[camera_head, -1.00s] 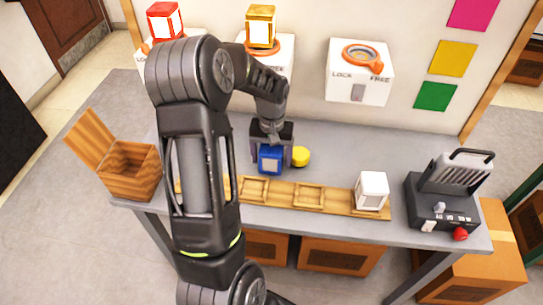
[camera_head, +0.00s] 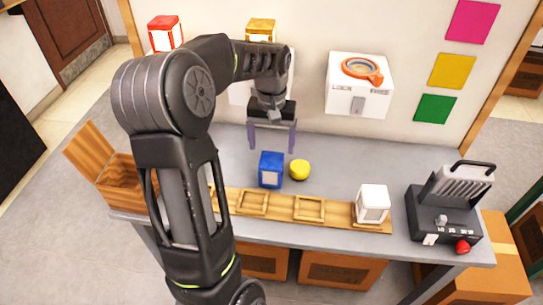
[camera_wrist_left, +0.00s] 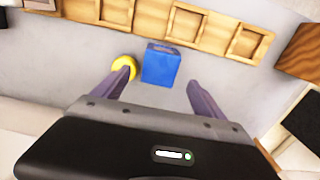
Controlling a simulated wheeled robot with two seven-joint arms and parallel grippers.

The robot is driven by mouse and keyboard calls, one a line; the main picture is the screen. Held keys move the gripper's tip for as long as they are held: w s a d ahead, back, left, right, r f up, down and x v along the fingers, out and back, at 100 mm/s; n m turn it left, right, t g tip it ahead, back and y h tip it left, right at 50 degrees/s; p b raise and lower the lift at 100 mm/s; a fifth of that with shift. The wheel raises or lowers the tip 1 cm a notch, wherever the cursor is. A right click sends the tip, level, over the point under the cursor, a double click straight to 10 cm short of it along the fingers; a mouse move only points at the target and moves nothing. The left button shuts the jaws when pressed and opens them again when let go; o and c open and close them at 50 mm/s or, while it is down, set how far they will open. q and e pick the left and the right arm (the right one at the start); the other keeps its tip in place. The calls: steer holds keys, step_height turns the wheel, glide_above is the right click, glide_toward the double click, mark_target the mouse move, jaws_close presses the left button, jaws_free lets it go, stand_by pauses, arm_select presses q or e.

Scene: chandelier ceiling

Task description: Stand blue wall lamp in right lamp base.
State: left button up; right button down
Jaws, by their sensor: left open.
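The blue wall lamp (camera_head: 271,169) stands on the grey table, just behind the wooden rack; it also shows in the left wrist view (camera_wrist_left: 160,65). My left gripper (camera_head: 272,150) is open and empty, above and behind the blue lamp, apart from it. In the left wrist view its fingers (camera_wrist_left: 157,92) are spread with the lamp ahead between them. The right lamp base (camera_head: 358,92) is a white wall box with an orange ring on top, and the ring is empty. My right gripper is not in view.
A yellow round object (camera_head: 300,170) is right beside the blue lamp. A wooden rack (camera_head: 285,206) runs along the front, with a white lamp (camera_head: 373,204) at its right end. A red lamp (camera_head: 165,34) and a yellow lamp (camera_head: 261,31) are at the wall. A dark machine (camera_head: 443,211) stands right.

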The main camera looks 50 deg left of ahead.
arm_select(q)
steer(key=shift+r, duration=0.65)
